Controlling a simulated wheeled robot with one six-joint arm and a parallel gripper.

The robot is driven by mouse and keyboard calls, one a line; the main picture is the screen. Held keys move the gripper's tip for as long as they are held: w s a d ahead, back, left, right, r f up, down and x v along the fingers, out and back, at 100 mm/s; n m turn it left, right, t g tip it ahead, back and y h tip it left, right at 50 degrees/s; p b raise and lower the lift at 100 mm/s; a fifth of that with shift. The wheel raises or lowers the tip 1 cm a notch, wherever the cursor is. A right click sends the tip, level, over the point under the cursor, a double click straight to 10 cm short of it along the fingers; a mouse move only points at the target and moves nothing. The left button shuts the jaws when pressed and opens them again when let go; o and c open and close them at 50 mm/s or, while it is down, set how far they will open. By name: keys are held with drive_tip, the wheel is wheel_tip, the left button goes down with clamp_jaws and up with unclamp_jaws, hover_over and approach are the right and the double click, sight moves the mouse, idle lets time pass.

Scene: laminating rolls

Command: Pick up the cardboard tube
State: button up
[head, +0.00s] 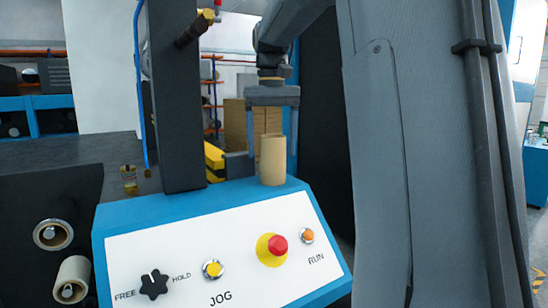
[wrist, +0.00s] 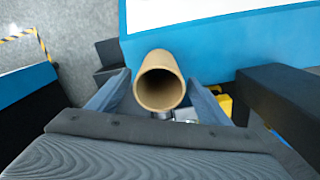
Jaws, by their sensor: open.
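The cardboard tube (head: 272,160) is a short tan cylinder. My gripper (head: 272,150) points down over the tube. Its fingers are apart, one on each side of the tube, and the palm is above the tube's top. In the wrist view the fingers (wrist: 160,100) flank the tube with some gap visible.
The control panel (head: 130,255) with knobs and a red button (head: 278,245) is in front of the tube. A dark upright post (head: 178,110) stands left of my gripper. Rolls on spindles (head: 53,235) are at the lower left. Stacked cardboard boxes (head: 235,125) are behind.

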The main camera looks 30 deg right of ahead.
sight(273, 159)
drive_tip(key=shift+s+f+p, duration=0.2)
drive_tip(key=shift+f+p, duration=0.6)
drive_tip(key=shift+f, duration=1.25)
drive_tip(key=shift+c, duration=0.2)
drive_tip(key=c, duration=1.1)
drive_tip(key=shift+r, duration=0.2)
wheel_tip(273, 159, up, 10)
drive_tip(key=b, duration=0.3)
drive_tip(key=shift+f, duration=0.15)
